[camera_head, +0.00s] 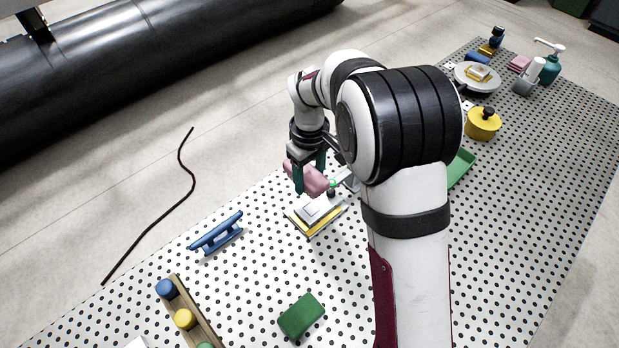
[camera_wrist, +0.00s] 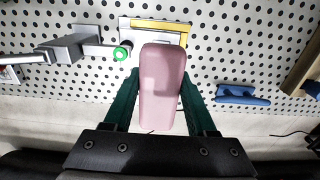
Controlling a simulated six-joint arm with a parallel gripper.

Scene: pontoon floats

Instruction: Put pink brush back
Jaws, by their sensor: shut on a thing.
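My gripper (camera_head: 310,172), with teal fingers, is shut on a smooth pink rounded block, which I take for the pink brush (camera_head: 304,178). The block is held above the perforated table. In the wrist view the pink brush (camera_wrist: 163,85) lies between the two fingers and points away from the gripper (camera_wrist: 163,98). Its underside is hidden. Just below it in the head view is a yellow-edged plate with a white and grey top (camera_head: 315,211). In the wrist view the block covers part of this plate (camera_wrist: 160,25); I cannot tell whether they touch.
A grey fixture with a green-lit knob (camera_wrist: 121,53) stands close beside the brush. A blue cleat (camera_head: 216,233), a green block (camera_head: 301,316) and a wooden rack with coloured knobs (camera_head: 196,318) are nearer. A yellow pot (camera_head: 482,124) and bottles stand far right. My arm hides the middle.

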